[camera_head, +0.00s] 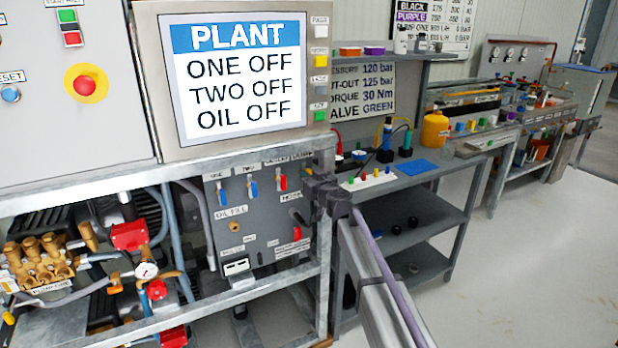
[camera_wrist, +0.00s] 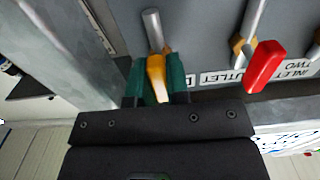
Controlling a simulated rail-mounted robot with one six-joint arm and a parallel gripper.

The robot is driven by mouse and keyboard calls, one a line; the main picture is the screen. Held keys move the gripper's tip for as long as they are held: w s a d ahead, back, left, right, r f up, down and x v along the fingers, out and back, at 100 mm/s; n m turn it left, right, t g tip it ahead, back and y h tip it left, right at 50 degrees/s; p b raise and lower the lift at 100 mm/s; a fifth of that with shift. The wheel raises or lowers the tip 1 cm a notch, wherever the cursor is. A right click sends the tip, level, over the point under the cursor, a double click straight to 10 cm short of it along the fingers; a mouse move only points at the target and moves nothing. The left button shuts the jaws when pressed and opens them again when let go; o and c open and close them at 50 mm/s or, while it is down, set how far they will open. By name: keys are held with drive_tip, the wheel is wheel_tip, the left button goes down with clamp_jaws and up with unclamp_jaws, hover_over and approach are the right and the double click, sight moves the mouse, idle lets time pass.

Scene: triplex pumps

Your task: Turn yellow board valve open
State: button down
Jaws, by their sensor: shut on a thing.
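The yellow board valve handle (camera_wrist: 156,74) shows in the wrist view on the grey valve board (camera_wrist: 200,30), in front of a short metal pipe. My gripper (camera_wrist: 157,82) is shut on this handle, with a green finger on each side. The handle's long side runs nearly in line with the pipe as seen there. In the head view my gripper (camera_head: 320,187) is at the upper right edge of the board (camera_head: 237,228), and it hides the yellow handle.
A red-handled valve (camera_wrist: 264,66) is close beside the held one. Two blue-handled valves (camera_head: 252,187) are further left on the board. A metal frame post (camera_head: 325,250) stands close by my gripper. A shelf bench (camera_head: 415,185) with small items is to the right, with open floor beyond.

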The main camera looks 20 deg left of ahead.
idle(0.4)
drive_tip(key=c, duration=1.1)
unclamp_jaws()
drive_tip(key=shift+s+d, duration=0.1)
drive_tip(key=v, duration=1)
drive_tip(key=shift+s+d, duration=0.15)
drive_tip(key=shift+d, duration=0.15)
